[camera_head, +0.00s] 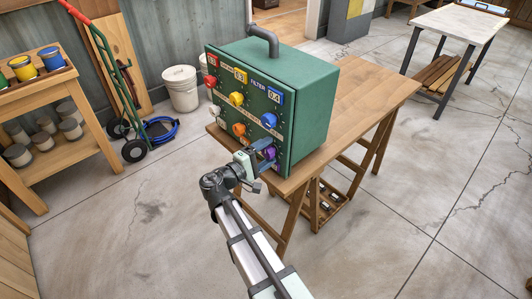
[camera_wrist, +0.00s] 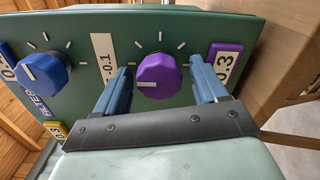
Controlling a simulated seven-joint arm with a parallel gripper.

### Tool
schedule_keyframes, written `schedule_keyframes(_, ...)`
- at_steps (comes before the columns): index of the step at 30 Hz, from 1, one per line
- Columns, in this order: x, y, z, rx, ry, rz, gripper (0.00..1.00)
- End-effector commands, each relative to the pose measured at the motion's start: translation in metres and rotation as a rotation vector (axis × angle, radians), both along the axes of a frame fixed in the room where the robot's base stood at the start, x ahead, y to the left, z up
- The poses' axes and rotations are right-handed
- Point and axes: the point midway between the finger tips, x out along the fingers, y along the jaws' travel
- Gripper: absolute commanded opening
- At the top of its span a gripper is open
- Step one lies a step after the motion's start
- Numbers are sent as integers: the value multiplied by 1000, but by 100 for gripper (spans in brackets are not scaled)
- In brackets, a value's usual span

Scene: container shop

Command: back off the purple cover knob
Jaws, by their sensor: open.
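The purple cover knob (camera_wrist: 159,76) sits on the green panel of the box, with white tick marks around its upper side. In the head view the knob (camera_head: 270,153) shows at the panel's lower right, partly hidden by my gripper. My gripper (camera_wrist: 160,82) is open, with one blue finger on each side of the knob. A gap shows between the knob and each finger. A purple label reading 0.3 (camera_wrist: 225,62) is right of the knob, partly behind the right finger. The green box (camera_head: 312,105) stands on a wooden table (camera_head: 368,88).
A blue knob (camera_wrist: 45,73) is left of the purple one in the wrist view. Yellow (camera_head: 236,99), orange (camera_head: 239,130) and red (camera_head: 210,81) knobs share the panel. Open floor lies in front of the table.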

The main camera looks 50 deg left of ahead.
Motion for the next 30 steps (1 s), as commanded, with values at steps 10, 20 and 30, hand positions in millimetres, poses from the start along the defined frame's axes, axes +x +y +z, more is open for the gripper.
schedule_keyframes(10, -18, 0, 0, 0, 0, 2, 72)
schedule_keyframes(20, -78, 0, 0, 0, 0, 2, 72)
schedule_keyframes(30, -127, 0, 0, 0, 0, 2, 72)
